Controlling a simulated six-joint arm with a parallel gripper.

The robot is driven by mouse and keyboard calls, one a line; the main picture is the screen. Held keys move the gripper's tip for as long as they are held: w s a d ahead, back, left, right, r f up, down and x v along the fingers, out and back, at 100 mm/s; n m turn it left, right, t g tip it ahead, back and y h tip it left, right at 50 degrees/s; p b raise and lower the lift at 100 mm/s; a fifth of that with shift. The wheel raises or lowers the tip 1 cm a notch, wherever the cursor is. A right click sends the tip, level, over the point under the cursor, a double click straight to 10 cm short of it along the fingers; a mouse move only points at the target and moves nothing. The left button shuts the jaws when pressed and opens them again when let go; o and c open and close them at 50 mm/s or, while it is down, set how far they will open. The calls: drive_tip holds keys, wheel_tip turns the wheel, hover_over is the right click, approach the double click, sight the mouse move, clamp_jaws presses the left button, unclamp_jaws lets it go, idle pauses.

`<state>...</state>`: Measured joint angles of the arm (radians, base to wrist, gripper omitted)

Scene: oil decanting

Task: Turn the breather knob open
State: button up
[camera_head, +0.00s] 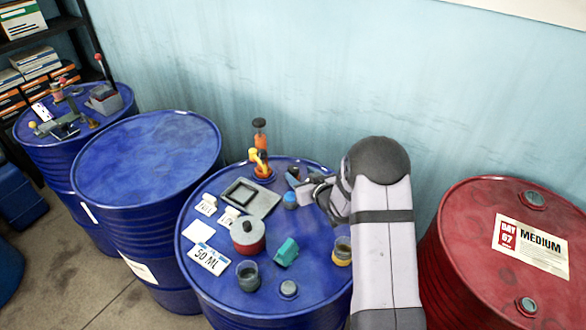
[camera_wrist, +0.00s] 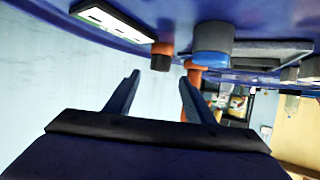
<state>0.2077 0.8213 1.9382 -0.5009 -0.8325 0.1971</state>
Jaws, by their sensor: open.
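My gripper (camera_head: 318,190) is low over the back right of the blue drum top, partly hidden by my arm. In the wrist view, where the drum top appears upside down along the upper edge, my gripper (camera_wrist: 160,78) has its two dark fingers apart with nothing between them. A blue round knob-like piece (camera_head: 290,200) stands on the drum just left of my gripper. It shows large in the wrist view (camera_wrist: 212,42), beyond the fingertips and to their right. A small orange piece with a dark end (camera_wrist: 162,55) is beyond the gap. I cannot tell which is the breather knob.
An orange hand pump (camera_head: 259,145) stands at the drum's back. A grey tray (camera_head: 248,198), a red pot (camera_head: 248,236), a teal block (camera_head: 286,251), cups and cards crowd the top. A red drum (camera_head: 490,270) stands right, another blue drum (camera_head: 145,150) left.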

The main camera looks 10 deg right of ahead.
sight(294, 169)
drive_tip(key=shift+w, duration=0.1)
drive_tip(key=shift+p+x, duration=1.25)
drive_tip(key=shift+x, duration=2.35)
drive_tip(key=shift+c, duration=0.5)
drive_tip(key=shift+f, duration=0.1)
drive_tip(key=c, duration=1)
